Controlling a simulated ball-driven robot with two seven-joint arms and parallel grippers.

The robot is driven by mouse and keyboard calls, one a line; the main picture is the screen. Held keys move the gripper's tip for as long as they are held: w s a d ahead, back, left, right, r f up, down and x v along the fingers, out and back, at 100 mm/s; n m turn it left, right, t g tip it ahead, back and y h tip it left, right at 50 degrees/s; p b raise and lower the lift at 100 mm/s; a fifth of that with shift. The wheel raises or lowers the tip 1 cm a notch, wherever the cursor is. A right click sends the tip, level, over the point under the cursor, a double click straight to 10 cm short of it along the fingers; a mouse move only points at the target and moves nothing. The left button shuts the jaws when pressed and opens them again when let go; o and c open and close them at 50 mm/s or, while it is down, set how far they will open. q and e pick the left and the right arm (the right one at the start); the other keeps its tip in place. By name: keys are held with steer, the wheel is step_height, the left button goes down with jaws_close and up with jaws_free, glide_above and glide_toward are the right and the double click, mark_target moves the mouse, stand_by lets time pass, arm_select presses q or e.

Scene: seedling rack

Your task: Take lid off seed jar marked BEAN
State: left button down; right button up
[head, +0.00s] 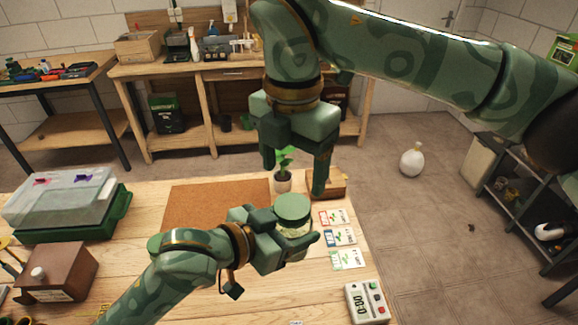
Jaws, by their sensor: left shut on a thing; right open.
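The seed jar (297,245) is a clear jar with pale contents, standing upright on or just above the wooden table. Its green lid (292,207) sits on top. The jar's label is hidden, so I cannot read BEAN on it. My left gripper (308,241) is shut around the jar's body from the left, below the lid. My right gripper (294,182) is open and empty, pointing down above and behind the lid, apart from it.
A potted seedling (283,177) and a small wooden box (328,184) stand behind the jar. Seed packets (340,238) and a timer (367,302) lie to the right. A cork mat (205,206), a propagator tray (70,218) and a brown box (58,271) are left.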

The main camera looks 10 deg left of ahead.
mark_target(292, 205)
step_height(292, 205, down, 7)
steer(key=shift+r, duration=0.1)
steer(key=shift+c, duration=0.3)
steer(key=c, duration=0.9)
steer(key=n, duration=0.2)
steer(key=shift+w+r+n, duration=0.1)
steer(key=shift+n, duration=0.3)
steer(key=shift+c, duration=0.2)
steer(key=n, duration=0.3)
steer(key=shift+n, duration=0.4)
steer(key=o, duration=1.1)
steer(key=shift+c, duration=0.2)
